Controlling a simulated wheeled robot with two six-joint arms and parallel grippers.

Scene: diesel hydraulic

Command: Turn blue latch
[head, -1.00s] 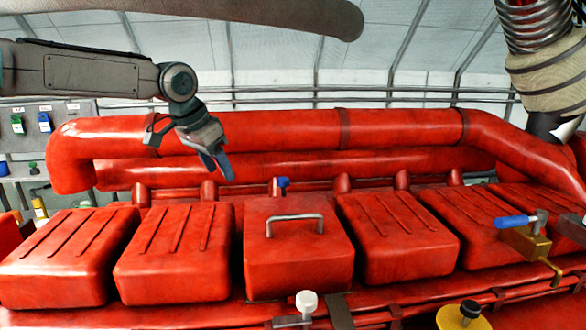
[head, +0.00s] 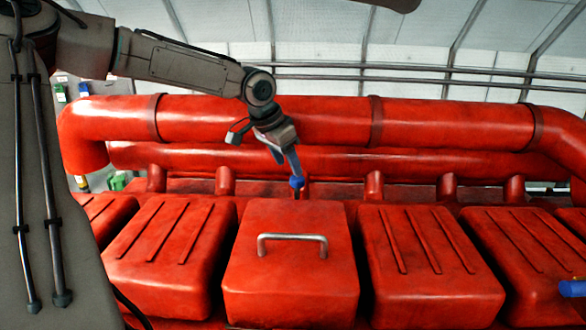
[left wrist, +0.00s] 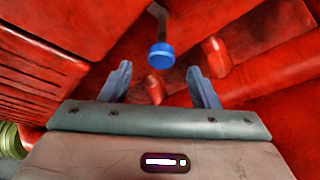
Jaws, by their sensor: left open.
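The blue latch (head: 297,183) is a small blue knob behind the red cover with the metal handle, seen in the head view. In the left wrist view the blue latch (left wrist: 161,54) shows as a round blue cap on a dark stem. My left gripper (head: 290,170) comes down from the upper left, its fingers right by the latch. In the left wrist view my left gripper (left wrist: 160,70) is open, with the cap just beyond and between the two fingertips; I cannot tell if they touch it.
The red cover with a metal handle (head: 291,270) stands in front of the latch, with ribbed red covers (head: 430,262) on both sides. Thick red pipes (head: 450,122) run behind.

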